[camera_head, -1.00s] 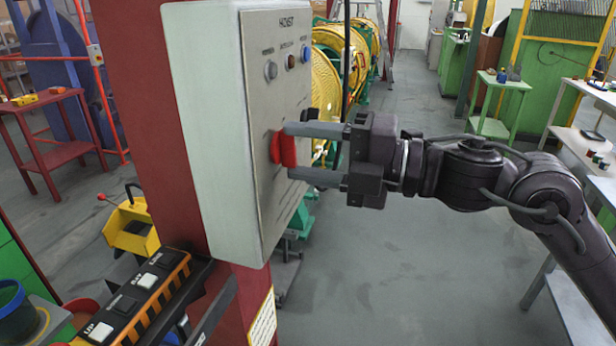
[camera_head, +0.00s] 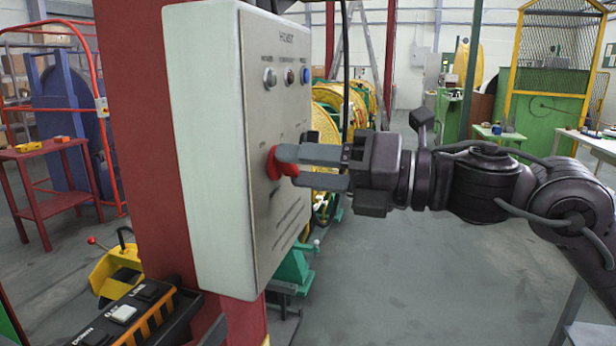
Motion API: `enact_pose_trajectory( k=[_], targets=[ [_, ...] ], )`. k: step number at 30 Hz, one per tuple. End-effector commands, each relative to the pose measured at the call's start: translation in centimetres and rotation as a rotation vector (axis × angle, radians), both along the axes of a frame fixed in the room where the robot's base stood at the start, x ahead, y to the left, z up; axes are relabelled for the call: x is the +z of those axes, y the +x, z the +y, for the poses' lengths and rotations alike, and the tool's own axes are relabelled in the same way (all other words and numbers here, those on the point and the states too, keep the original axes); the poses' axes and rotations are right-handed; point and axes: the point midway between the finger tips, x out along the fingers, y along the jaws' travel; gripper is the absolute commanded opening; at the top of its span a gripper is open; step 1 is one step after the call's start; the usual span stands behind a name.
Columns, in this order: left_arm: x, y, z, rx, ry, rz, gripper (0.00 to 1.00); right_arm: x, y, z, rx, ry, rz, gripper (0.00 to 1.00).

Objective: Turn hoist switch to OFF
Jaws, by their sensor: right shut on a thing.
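The hoist control box (camera_head: 212,150) is a pale cabinet mounted on a red column, with "HOIST" lettered at the top of its face. Its red switch handle (camera_head: 276,168) sits low on the face and looks tilted. My right gripper (camera_head: 286,166) comes in from the right and is shut on the red handle, with one finger above and one below. The fingers hide part of the handle and the markings around it are too small to read. My left gripper is not in view.
Two lamps and a blue button (camera_head: 305,76) sit above the switch. A pendant with orange stripes and push buttons (camera_head: 135,315) lies at the lower left by the red column (camera_head: 140,130). A red table (camera_head: 48,165) stands at the left. The floor (camera_head: 400,270) below my right arm is clear.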

Motion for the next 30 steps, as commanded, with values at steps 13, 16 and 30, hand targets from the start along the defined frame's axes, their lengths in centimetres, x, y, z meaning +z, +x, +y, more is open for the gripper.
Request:
enact_pose_trajectory(
  k=[13, 16, 30],
  targets=[
    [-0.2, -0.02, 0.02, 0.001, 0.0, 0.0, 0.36, -0.29, -0.03, 0.07, 0.003, -0.012, -0.014, 0.27],
    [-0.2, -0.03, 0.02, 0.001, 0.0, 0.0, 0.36, -0.3, -0.03, 0.06, 0.002, -0.013, -0.014, 0.53],
    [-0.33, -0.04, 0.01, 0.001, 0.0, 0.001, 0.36, -0.17, -0.05, -0.28, -0.001, -0.007, -0.016, 0.72]
  ],
)
